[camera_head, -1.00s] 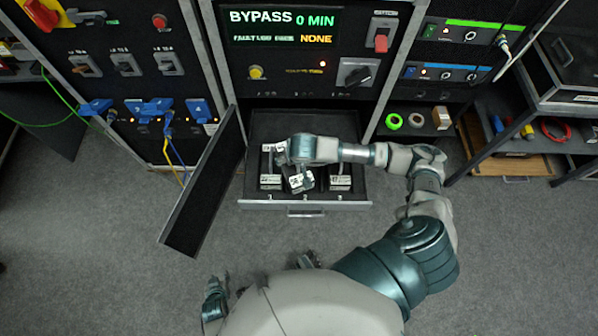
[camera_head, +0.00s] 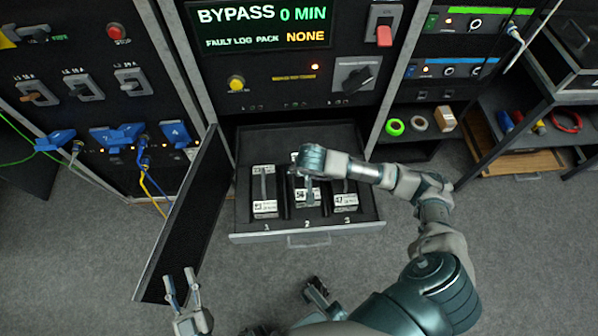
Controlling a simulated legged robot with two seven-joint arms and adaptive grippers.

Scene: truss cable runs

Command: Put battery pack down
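The battery pack (camera_head: 307,198), with a white label that seems to read 54, is at the middle bay of the open drawer (camera_head: 372,230). My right gripper (camera_head: 308,181) is above it and seems closed on its handle; the wrist hides most of the fingers. I cannot tell whether the pack rests on the drawer floor. A pack (camera_head: 265,208) stands in bay 1, left of it, and another pack (camera_head: 345,201) in bay 3, right of it. My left gripper (camera_head: 180,276) is open and empty, low at the left, apart from the drawer.
A dark hinged door panel (camera_head: 187,225) stands open left of the drawer. The cabinet screen (camera_head: 265,28) reads BYPASS 0 MIN and PACK NONE. Blue plugs (camera_head: 118,137) with cables are at the left. A shelf at the right holds a green tape roll (camera_head: 395,127).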

